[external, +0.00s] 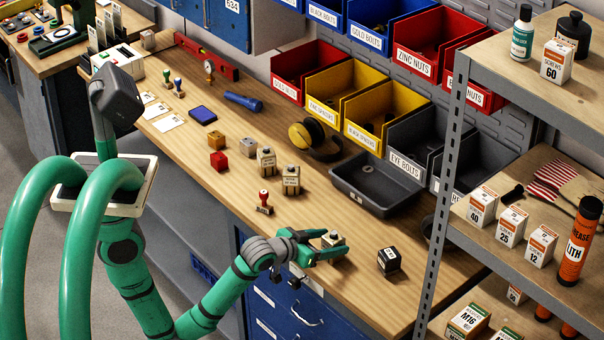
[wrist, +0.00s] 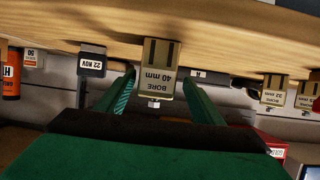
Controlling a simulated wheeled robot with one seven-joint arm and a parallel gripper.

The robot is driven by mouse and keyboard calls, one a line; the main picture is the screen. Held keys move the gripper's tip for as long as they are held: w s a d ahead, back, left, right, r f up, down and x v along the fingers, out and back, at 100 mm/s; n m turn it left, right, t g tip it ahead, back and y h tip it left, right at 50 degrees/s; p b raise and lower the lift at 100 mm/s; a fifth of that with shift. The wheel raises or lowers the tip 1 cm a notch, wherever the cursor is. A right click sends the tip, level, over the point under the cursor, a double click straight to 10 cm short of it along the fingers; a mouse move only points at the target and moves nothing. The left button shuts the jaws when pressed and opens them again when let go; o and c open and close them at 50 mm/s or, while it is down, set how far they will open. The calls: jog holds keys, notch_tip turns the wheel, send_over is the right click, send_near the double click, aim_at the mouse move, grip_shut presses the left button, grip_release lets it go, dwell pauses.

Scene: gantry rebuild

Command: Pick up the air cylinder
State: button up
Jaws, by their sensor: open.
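A small beige air cylinder (external: 333,239) stands near the front edge of the bench. The wrist view, which is upside down, shows this air cylinder (wrist: 158,72) labelled "BORE 40 mm", with a small metal rod end. My gripper (external: 319,244) is open and low over the bench. In the wrist view its two green fingers (wrist: 161,88) lie on either side of the cylinder, with gaps visible. Two similar beige cylinders stand farther back on the bench (external: 266,160) (external: 291,180); one reads "BORE 32 mm" in the wrist view (wrist: 275,90).
A black date block (external: 389,261) stands right of the gripper. A red-handled stamp (external: 264,203) is behind the arm. A dark grey tray (external: 376,188) lies at the back, below colored bolt bins. A metal shelf upright (external: 444,180) rises on the right. Bare wood surrounds the cylinder.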

jog(key=shift+s+f+x, duration=0.1)
jog(key=shift+x, duration=1.25)
jog(key=shift+s+f+x, duration=0.1)
jog(key=shift+x, duration=1.3)
jog(key=c, duration=1.4)
jog(key=shift+r, duration=0.1)
jog(key=shift+c, duration=0.5)
